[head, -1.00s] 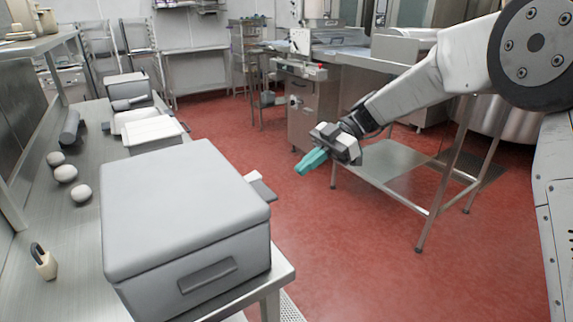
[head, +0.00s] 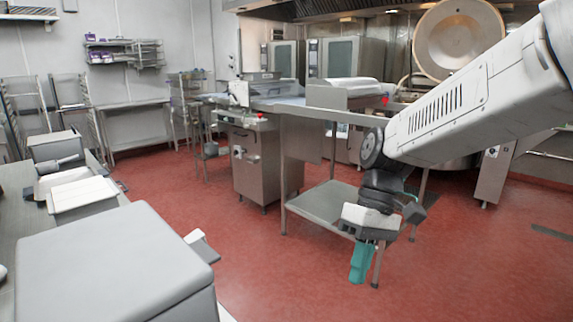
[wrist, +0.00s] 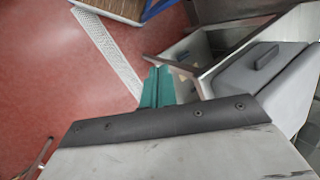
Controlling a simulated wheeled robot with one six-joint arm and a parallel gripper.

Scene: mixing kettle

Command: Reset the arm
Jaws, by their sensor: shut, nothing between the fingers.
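My gripper (head: 360,262) has teal fingers and hangs pointing down at the right of the head view, in front of a steel table. Its fingers are together with nothing held. It is over open red floor, well apart from the grey lidded box at the left. In the wrist view the teal fingers (wrist: 157,88) also show pressed together, with floor and a steel table frame beyond them.
The grey lidded box (head: 110,262) stands on the left counter, with white trays (head: 82,195) behind it. A steel table (head: 322,203) with a lower shelf is close behind my gripper. A large kettle with a raised round lid (head: 458,38) stands at the back right. Red floor (head: 255,250) is clear between.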

